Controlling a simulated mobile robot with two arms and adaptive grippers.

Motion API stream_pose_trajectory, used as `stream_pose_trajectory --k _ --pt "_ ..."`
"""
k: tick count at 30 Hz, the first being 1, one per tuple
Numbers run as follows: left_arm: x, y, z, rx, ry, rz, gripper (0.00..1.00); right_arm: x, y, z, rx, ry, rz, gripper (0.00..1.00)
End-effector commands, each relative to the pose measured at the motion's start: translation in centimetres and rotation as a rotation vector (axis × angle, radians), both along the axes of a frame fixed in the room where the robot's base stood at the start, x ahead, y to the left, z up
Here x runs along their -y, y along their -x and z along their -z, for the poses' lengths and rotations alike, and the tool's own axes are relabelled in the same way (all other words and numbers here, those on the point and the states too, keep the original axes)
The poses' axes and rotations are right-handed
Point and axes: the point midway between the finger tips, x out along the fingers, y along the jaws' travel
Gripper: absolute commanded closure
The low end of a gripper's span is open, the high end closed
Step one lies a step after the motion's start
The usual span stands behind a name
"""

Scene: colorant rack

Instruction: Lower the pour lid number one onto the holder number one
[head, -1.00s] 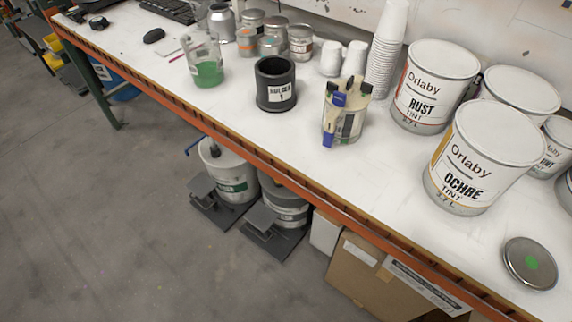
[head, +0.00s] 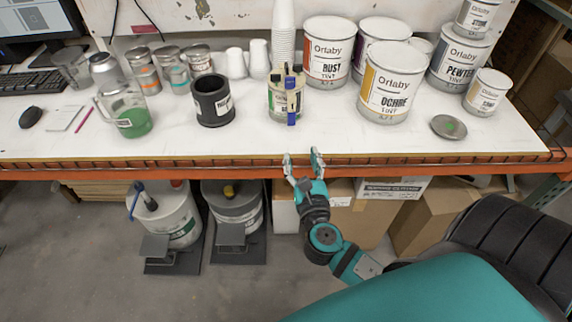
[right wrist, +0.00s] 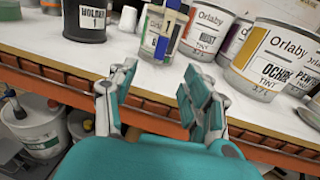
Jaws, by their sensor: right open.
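The holder (head: 213,101) is a black open cup with a white label, upright on the white bench left of centre. It also shows at the top left of the right wrist view (right wrist: 84,22), where its label reads HOLDER. My right gripper (head: 302,155) is open and empty just in front of the bench edge, between holder and lid. Its spread fingers fill the middle of the right wrist view (right wrist: 158,78). My left gripper is out of view.
A tool cup (head: 286,98) stands near the bench front, ahead of my right gripper. Rust (head: 327,52) and Ochre (head: 389,85) cans stand right of it. A beaker with green liquid (head: 127,115) is left of the holder. The orange bench edge (head: 230,166) runs across.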

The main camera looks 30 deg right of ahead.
Motion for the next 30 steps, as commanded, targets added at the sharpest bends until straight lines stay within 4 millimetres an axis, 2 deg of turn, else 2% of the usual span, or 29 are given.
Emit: stream_pose_trajectory --k 3,8,14,24,30 --pt "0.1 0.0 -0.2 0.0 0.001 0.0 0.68 0.2 -0.3 -1.0 0.01 0.029 0.003 0.5" --pt "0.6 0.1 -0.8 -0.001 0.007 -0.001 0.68 1.0 -2.0 -1.2 0.012 0.029 0.004 0.5" --pt "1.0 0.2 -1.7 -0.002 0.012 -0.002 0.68 2.6 -5.6 -1.2 0.012 0.027 0.004 0.5" --pt "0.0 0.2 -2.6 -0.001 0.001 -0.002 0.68 5.3 -11.8 -1.1 0.011 0.025 0.004 0.5" --pt "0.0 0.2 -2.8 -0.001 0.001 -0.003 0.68 6.5 -14.5 -0.9 0.01 0.024 0.003 0.5"
